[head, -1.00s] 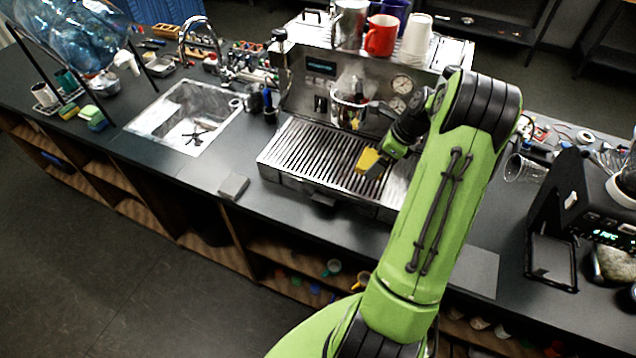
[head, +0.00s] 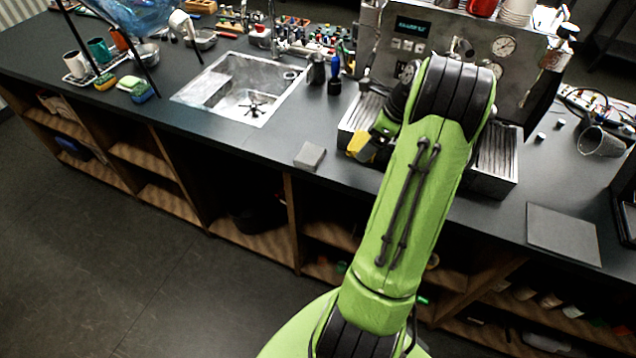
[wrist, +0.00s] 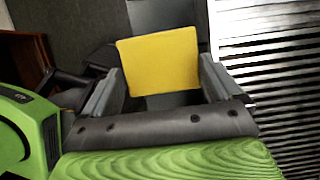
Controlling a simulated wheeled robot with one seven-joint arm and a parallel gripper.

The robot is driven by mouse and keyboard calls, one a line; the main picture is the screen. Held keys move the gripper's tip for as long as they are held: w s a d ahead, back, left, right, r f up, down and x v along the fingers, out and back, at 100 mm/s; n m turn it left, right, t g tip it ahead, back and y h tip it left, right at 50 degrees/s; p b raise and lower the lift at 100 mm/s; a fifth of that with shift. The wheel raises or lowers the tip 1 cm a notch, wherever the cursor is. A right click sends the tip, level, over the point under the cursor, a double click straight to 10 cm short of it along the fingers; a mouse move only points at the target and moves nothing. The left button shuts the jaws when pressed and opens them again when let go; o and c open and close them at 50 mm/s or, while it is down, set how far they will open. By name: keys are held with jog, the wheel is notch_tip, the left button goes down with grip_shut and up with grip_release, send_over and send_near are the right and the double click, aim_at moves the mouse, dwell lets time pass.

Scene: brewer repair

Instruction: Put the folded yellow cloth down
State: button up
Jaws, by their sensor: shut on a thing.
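The folded yellow cloth (wrist: 160,62) is held between the fingers of my gripper (wrist: 158,90) in the wrist view. In the head view the cloth (head: 358,143) shows as a small yellow patch at the end of my gripper (head: 368,150). It is near the front left corner of the espresso machine's slatted drip tray (head: 493,160). I cannot tell how high it is above the counter. My green arm hides much of the tray.
A small grey block or pad (head: 310,155) lies on the dark counter (head: 240,148) left of the gripper. The sink (head: 215,88) is farther left. Sponges (head: 137,88) lie at the far left. A flat grey mat (head: 563,234) lies at the right. Open shelves run below the counter.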

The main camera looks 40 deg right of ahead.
aim_at(361, 174)
jog(key=f+b, duration=0.1)
jog(key=f, duration=0.4)
jog(key=f+b, duration=0.1)
jog(key=f, duration=0.4)
jog(key=shift+s+d+f, duration=0.1)
jog(key=shift+s+d, duration=0.05)
jog(key=shift+s, duration=0.05)
jog(key=shift+f, duration=0.1)
